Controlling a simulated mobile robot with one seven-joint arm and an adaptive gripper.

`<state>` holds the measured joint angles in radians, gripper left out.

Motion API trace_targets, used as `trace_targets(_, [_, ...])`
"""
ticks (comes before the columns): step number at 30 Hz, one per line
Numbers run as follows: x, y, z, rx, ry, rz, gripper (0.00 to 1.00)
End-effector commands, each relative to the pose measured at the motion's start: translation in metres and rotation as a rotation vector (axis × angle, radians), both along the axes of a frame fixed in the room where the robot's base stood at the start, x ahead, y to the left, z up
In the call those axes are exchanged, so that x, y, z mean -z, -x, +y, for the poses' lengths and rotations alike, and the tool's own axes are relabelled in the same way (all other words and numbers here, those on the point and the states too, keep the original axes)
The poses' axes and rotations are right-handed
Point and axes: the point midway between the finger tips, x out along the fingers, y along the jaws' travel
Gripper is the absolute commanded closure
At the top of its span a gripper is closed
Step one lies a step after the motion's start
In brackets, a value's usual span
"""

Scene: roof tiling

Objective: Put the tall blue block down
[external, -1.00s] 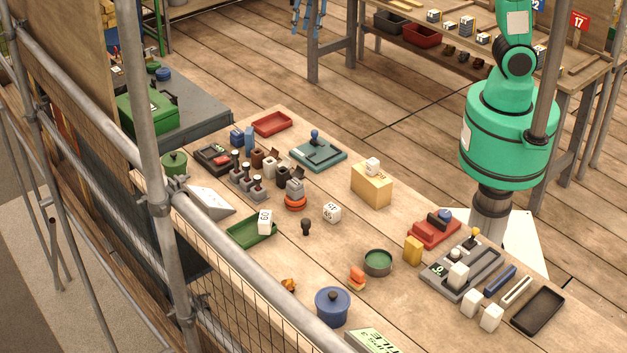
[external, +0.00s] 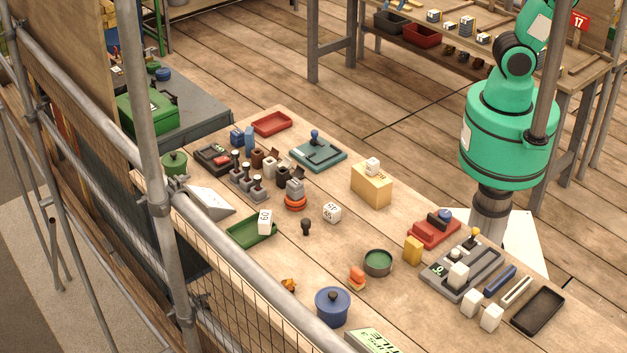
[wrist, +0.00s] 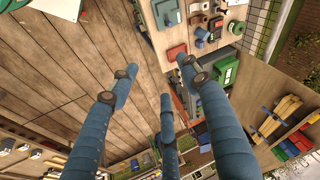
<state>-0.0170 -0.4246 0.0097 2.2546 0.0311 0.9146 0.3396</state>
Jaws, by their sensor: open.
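A tall blue block (external: 249,139) stands upright at the far end of the workbench (external: 283,270), beside a shorter blue block (external: 236,139). My gripper is outside the external view. In the wrist view my gripper (wrist: 159,78) has its blue fingers spread wide with nothing between them. It is up over the plank floor, away from the bench. Small blue pieces (wrist: 200,44) show on the bench there, right of the fingers; I cannot tell which is the tall one.
A red tray (external: 272,123) lies behind the blue blocks. A teal plate with a blue knob (external: 317,153) and a dark tray (external: 212,158) are close by. Several stamps stand in front. Scaffold poles (external: 150,150) run along the left side.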

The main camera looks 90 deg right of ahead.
Motion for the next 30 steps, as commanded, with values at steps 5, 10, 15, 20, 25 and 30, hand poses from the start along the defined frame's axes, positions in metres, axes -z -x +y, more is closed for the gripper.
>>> trace_targets(5, [0.004, 0.047, -0.005, -0.099, 0.053, -0.042, 0.53])
trace_targets(10, [0.013, 0.086, -0.01, -0.189, 0.107, -0.075, 0.53])
trace_targets(15, [0.023, 0.113, -0.013, -0.259, 0.15, -0.098, 0.53])
trace_targets(20, [0.029, 0.125, -0.014, -0.291, 0.17, -0.108, 0.53])
trace_targets(25, [0.03, 0.127, -0.014, -0.299, 0.175, -0.109, 0.53])
trace_targets(30, [0.03, 0.127, -0.014, -0.298, 0.174, -0.109, 0.53])
